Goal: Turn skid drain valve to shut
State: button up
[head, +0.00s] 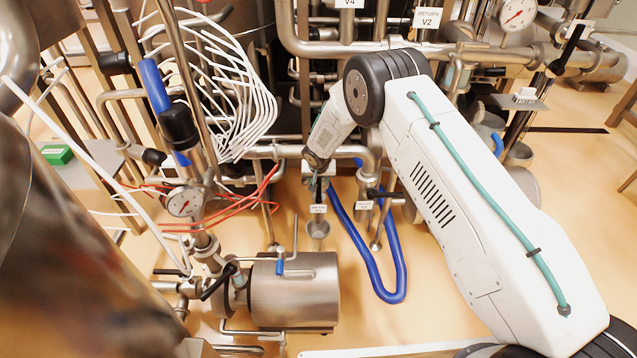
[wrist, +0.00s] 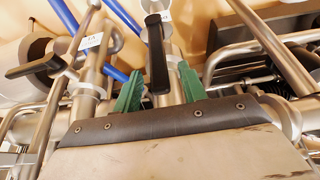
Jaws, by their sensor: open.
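In the wrist view, a valve with a long black lever handle (wrist: 157,52) stands ahead of my gripper (wrist: 161,84). I take it for the skid drain valve; its tag is not readable here. The lever points back toward me along its steel pipe, and its near end lies between my two green fingers, with a gap on each side. The fingers are open and hold nothing. In the head view, my gripper (head: 318,186) points down above a small white tag (head: 318,209) and a steel cup-like fitting (head: 318,229). The lever is not clearly visible there.
Blue hose (head: 385,290) loops on the floor. A steel motor-like drum (head: 300,290) sits front left. Pipes crowd both sides of my gripper.

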aim_at(319, 189)
jog(key=shift+x, duration=1.8)
jog(key=shift+w, duration=0.1)
grip_shut()
